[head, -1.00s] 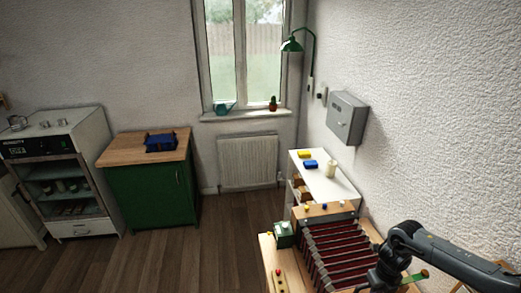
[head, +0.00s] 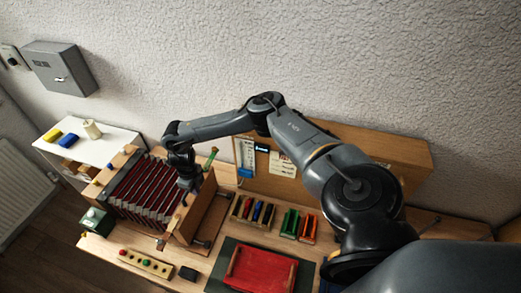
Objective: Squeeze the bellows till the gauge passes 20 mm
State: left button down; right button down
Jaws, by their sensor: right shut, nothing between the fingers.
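The bellows (head: 146,188), with dark red folds between wooden end boards, lies at the left of the workbench. My right arm reaches across from the right. My right gripper (head: 185,199) is shut and empty, pointing down at the bellows' right end board; I cannot tell whether it touches. An upright white panel with a blue part (head: 245,160) stands behind the bench and may be the gauge; no reading is legible. My left gripper is out of view.
A red tray (head: 262,270) lies at the front of the bench. Behind it are a rack of dark and blue pieces (head: 255,211) and green and orange holders (head: 290,223). A small green box (head: 96,221) sits at the left. A white shelf (head: 110,148) stands beyond.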

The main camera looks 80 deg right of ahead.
jog(key=shift+w, duration=0.2)
dwell(0.3)
jog(key=shift+w, duration=0.1)
dwell(0.5)
jog(key=shift+w, duration=0.2)
jog(key=shift+d, duration=0.1)
dwell(0.4)
jog(key=shift+w, duration=0.15)
dwell(0.6)
dwell(0.7)
dwell(0.7)
jog(key=shift+w, duration=0.1)
dwell(0.9)
